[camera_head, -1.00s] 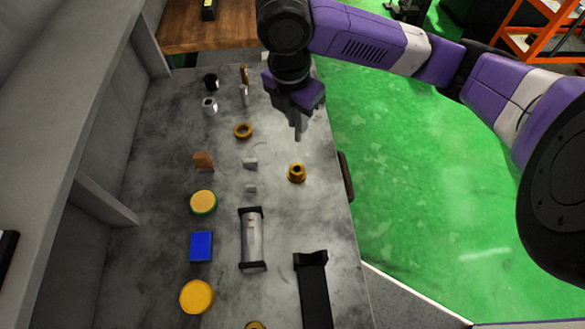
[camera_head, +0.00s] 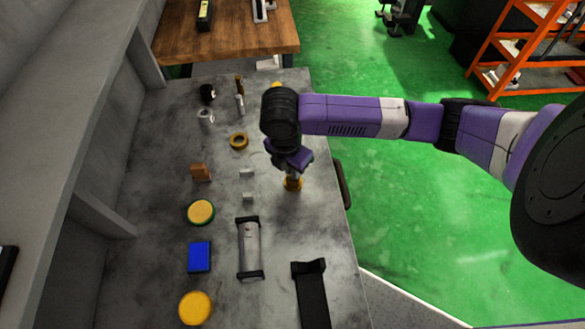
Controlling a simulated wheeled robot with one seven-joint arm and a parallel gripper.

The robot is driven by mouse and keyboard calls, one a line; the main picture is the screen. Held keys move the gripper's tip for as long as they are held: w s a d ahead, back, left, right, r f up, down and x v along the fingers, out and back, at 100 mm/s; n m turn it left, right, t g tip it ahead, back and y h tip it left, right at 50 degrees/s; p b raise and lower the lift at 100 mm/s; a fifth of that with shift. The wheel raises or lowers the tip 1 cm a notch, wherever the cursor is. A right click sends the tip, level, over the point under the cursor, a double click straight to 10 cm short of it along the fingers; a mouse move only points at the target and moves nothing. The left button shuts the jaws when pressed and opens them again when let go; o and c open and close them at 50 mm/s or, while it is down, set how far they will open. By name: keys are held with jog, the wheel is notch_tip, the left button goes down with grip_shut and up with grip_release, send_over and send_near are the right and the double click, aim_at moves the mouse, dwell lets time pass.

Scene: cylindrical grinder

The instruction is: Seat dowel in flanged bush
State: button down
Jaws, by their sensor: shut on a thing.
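The flanged bush (camera_head: 292,185), a brass-coloured ring with a wider base, stands on the grey bench near its right edge. My gripper (camera_head: 292,173) is directly over the bush, pointing down, its tips close to the bush's top. It is shut on a slim grey piece, taken to be the dowel, which is mostly hidden by the fingers and wrist. The bush's bore is covered from this view, so I cannot tell whether the dowel is inside it or only above it.
A brass ring (camera_head: 239,141), small grey blocks (camera_head: 247,173), a brown block (camera_head: 200,172) and a grey cylinder in a black-ended holder (camera_head: 249,248) lie left of the bush. A black bracket (camera_head: 311,290) lies in front. Bench around the bush is clear.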

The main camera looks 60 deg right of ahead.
jog(key=shift+f, duration=0.15)
jog(key=shift+f, duration=0.1)
jog(key=c, duration=1.4)
grip_release()
jog(key=shift+c, duration=0.2)
